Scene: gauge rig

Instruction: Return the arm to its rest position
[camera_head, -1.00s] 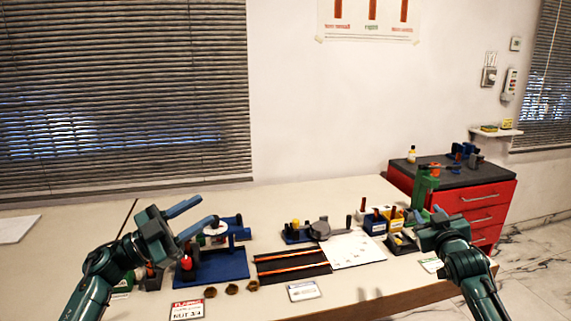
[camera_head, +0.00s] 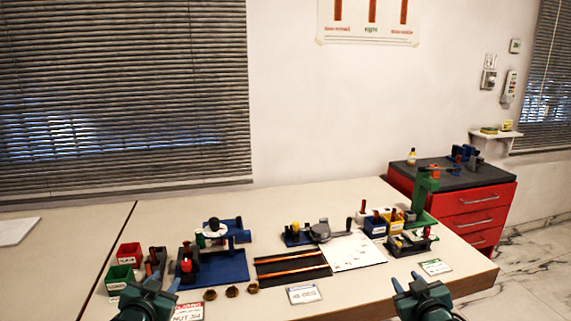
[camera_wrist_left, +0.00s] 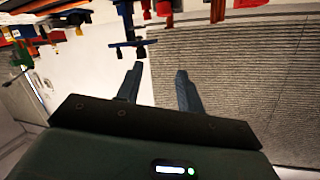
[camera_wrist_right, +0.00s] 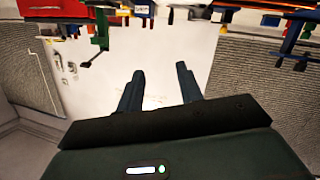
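My left gripper (camera_head: 150,292) is at the bottom left of the head view, at the table's near edge, left of the red-and-white card. In the left wrist view its fingers (camera_wrist_left: 158,88) stand apart with nothing between them. My right gripper (camera_head: 418,284) is at the bottom right of the head view, in front of the table edge. In the right wrist view its fingers (camera_wrist_right: 158,88) are apart and empty. Neither gripper touches any object that I can see.
The table (camera_head: 350,290) holds a blue fixture (camera_head: 222,268), several brown nuts (camera_head: 232,291), a black mat with orange strips (camera_head: 292,265), a white sheet (camera_head: 355,250), red (camera_head: 130,254) and green (camera_head: 118,277) bins. A green stand (camera_head: 421,195) and red drawer cabinet (camera_head: 478,205) are at right.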

